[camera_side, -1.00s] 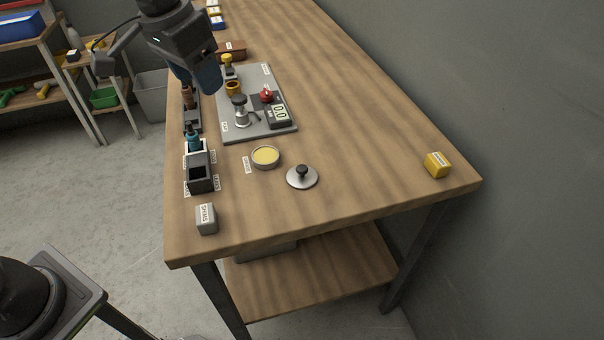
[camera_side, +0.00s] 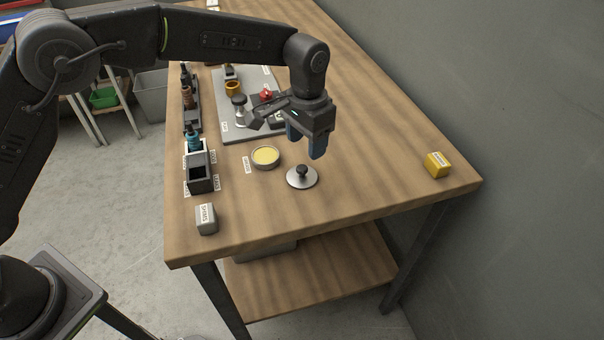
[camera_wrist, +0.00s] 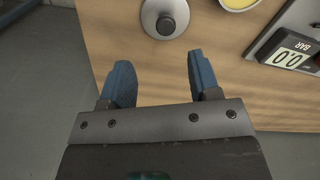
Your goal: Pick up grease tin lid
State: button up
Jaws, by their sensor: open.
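The grease tin lid (camera_side: 302,178) is a round silver disc with a black knob, lying flat on the wooden bench near its front edge. It also shows at the top of the wrist view (camera_wrist: 165,17). The open grease tin (camera_side: 265,157), with yellow grease inside, stands to its left and shows in part in the wrist view (camera_wrist: 238,3). My gripper (camera_side: 307,150) is above the bench, a little behind and above the lid, with its blue fingers pointing down. In the wrist view the fingers (camera_wrist: 160,72) are apart with only bare wood between them.
A grey plate (camera_side: 238,134) with fittings and a gauge (camera_wrist: 293,52) lies behind the tin. A black holder (camera_side: 200,178) and a grey block (camera_side: 206,219) stand along the left edge. A yellow block (camera_side: 437,165) sits far right. The wood right of the lid is clear.

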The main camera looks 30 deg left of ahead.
aim_at(302, 167)
notch_tip(302, 167, down, 3)
jog(key=f, duration=0.2)
jog(key=a+f, duration=0.1)
jog(key=f, duration=0.1)
jog(key=shift+s, duration=0.1)
jog(key=shift+f, duration=0.6)
jog(key=shift+c, duration=0.3)
jog(key=c, duration=1)
jog(key=shift+o, duration=0.2)
jog(key=shift+r, duration=0.15)
